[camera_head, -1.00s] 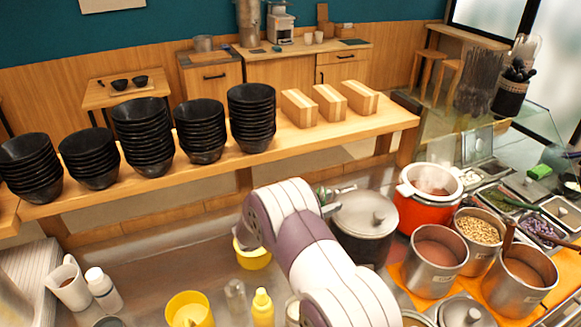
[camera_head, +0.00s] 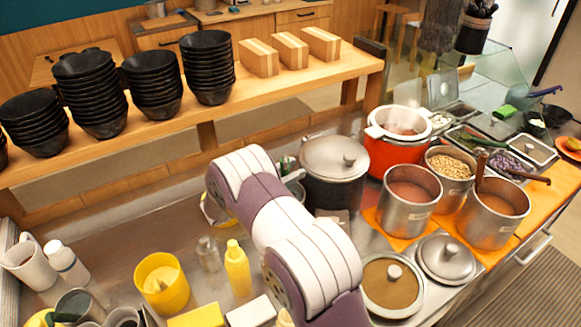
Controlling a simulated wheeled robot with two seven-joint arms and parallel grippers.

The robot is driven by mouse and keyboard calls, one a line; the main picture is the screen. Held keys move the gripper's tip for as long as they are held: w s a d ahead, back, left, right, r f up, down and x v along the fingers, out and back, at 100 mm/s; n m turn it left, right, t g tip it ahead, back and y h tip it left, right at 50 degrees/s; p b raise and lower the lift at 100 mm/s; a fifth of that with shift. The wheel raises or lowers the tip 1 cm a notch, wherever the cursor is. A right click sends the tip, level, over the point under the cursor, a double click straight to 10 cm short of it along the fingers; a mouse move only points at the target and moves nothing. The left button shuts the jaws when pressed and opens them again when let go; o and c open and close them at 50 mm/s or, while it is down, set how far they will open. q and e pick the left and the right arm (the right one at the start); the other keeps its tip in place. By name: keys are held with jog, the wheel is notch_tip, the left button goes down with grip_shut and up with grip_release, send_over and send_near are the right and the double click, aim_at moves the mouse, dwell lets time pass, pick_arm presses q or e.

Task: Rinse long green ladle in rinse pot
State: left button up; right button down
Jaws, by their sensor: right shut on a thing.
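My right arm crosses the middle of the view, and my right gripper (camera_head: 293,177) shows only in part behind it, beside the lidded steel pot (camera_head: 335,185). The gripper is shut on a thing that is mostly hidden. A small green bit (camera_head: 286,163) shows at the gripper and may be part of the green ladle; its bowl end is hidden. I cannot tell which vessel is the rinse pot or whether the ladle is inside one. A green handle (camera_head: 480,142) also lies across the topping trays at the right. My left gripper is not in view.
A red cooker (camera_head: 390,150) and steel pots of soup (camera_head: 408,204) and beans (camera_head: 450,170) stand right of the arm. A yellow tub (camera_head: 161,287) and yellow bottle (camera_head: 237,270) stand left of it. Stacked black bowls (camera_head: 207,70) line the shelf behind.

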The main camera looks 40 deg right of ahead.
pick_arm(q)
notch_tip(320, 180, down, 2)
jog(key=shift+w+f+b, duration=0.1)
jog(key=shift+b, duration=0.55)
pick_arm(e)
notch_tip(320, 180, down, 3)
jog(key=shift+w+r, duration=0.1)
dwell(0.4)
